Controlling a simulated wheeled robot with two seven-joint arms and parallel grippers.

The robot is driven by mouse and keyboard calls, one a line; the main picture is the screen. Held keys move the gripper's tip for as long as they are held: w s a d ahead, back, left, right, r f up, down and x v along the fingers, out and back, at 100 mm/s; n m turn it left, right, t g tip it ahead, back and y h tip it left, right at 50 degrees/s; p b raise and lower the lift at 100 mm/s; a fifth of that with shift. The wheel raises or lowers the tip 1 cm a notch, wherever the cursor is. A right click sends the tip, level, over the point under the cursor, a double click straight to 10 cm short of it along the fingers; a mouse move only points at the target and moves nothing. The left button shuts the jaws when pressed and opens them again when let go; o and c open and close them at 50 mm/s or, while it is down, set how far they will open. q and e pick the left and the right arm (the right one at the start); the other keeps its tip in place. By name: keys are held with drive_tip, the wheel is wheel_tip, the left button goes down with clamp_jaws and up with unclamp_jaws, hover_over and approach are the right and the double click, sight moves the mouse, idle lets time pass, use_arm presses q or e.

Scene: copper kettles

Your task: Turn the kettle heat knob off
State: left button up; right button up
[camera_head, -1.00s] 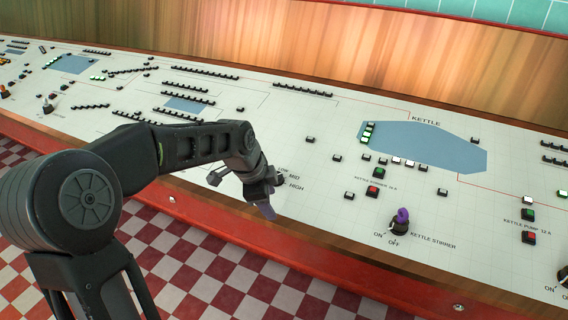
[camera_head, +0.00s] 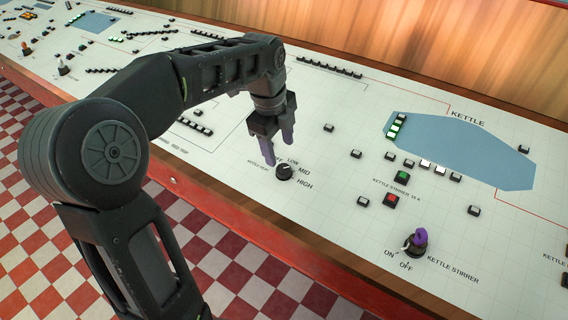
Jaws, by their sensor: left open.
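The kettle heat knob (camera_head: 284,172) is a small black dial on the white panel, with LOW, MID and HIGH printed around it. Part of its label at the left is hard to read, and its pointer setting is too small to tell. My left gripper (camera_head: 278,150) is above the panel just behind and left of the knob, pointing down. Its two purple-tipped fingers are apart, with nothing seen between them, and it looks clear of the knob. My right gripper is not in view.
The kettle stirrer knob (camera_head: 416,242), black with a purple handle, stands at the right front. A green button (camera_head: 403,176) and a red button (camera_head: 390,200) lie between the two knobs. A wooden edge and red front (camera_head: 240,225) border the white control panel.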

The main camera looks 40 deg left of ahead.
sight(283, 168)
use_arm(q)
drive_tip(key=f, duration=0.2)
drive_tip(key=w+f, duration=0.1)
drive_tip(key=f, duration=0.4)
drive_tip(key=shift+w+f, duration=0.25)
drive_tip(key=shift+f, duration=0.05)
clamp_jaws()
idle(0.4)
